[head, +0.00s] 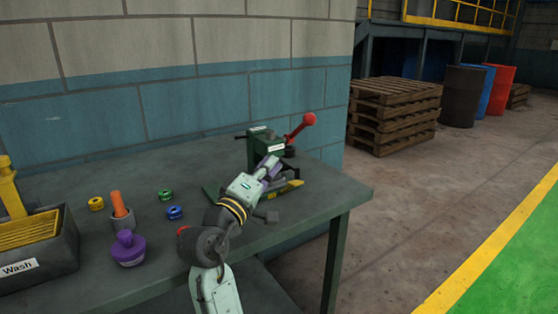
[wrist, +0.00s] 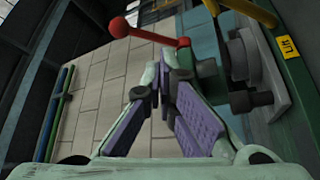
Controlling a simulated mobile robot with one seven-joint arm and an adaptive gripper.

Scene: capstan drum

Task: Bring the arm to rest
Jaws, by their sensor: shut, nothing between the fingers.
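My gripper (head: 270,165) is over the right end of the workbench (head: 330,195), at the end of my raised arm. In the wrist view its purple-padded fingers (wrist: 160,82) come together at the tips with nothing between them. A green bench machine (head: 262,145) with a red-knobbed lever (head: 308,119) stands just behind the gripper and is partly hidden by it. I cannot tell whether the fingers touch the machine.
On the bench's left stand a wash tray (head: 40,255), a purple knobbed piece (head: 128,248), an orange-handled tool in a cup (head: 121,212) and small yellow, green and blue rings (head: 174,212). A block wall (head: 180,100) backs the bench. Pallets (head: 393,115) and drums stand farther right; the floor between is clear.

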